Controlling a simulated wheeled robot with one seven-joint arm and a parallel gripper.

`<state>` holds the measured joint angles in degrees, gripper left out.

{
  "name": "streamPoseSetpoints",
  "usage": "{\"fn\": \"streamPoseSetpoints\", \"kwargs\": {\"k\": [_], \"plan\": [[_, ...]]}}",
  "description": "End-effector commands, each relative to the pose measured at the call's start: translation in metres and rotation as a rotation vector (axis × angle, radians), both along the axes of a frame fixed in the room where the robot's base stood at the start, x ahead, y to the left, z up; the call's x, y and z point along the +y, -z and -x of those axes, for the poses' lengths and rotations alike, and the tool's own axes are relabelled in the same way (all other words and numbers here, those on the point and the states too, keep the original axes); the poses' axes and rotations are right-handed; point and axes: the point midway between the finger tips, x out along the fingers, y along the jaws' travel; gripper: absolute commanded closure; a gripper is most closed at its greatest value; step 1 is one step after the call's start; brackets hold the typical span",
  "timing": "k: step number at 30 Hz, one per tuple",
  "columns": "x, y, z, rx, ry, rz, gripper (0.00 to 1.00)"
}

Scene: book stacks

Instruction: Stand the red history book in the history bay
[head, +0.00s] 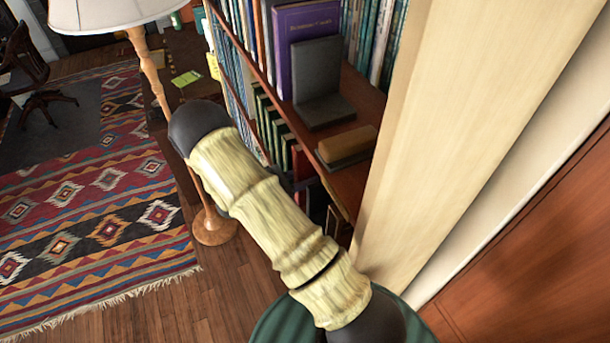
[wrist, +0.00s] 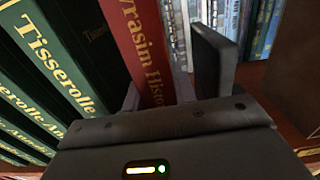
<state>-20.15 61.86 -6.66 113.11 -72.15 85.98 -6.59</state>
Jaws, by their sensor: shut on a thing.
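The red history book (wrist: 143,45), with gold lettering reading "...yrasim Histo..." on its spine, is between the fingers of my gripper (wrist: 168,85) in the wrist view. My gripper is shut on it. The book is beside a dark green book, and I cannot tell whether they touch. Its lower part is hidden by the gripper body. In the head view my arm covers most of the gripper and the book. No label marks the history bay in either view, so I cannot tell which bay it is.
Green "Tisserolle" books (wrist: 40,70) stand left of the red book. In the head view, the bookcase shelf (head: 352,180) holds a purple book (head: 293,50), a dark bookend (head: 318,80) and a brown block (head: 347,146). A pale upright panel (head: 450,110) and a floor lamp (head: 148,70) flank my arm.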

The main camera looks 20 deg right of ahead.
Motion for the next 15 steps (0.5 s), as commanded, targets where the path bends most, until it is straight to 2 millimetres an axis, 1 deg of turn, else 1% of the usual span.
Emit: {"fn": "streamPoseSetpoints", "kwargs": {"k": [4,5,6,8,15], "plan": [[0.0031,0.0027,-0.0007,-0.001,-0.007,0.004,1.0],[0.0039,0.0038,-0.0007,0.0,-0.008,0.0,0.71],[0.0042,0.0031,-0.0007,0.0,-0.009,0.0,0.63],[0.0043,0.003,-0.0007,0.0,-0.009,0.0,0.51],[0.0015,0.0028,-0.0002,0.0,-0.003,0.0,0.51]]}}
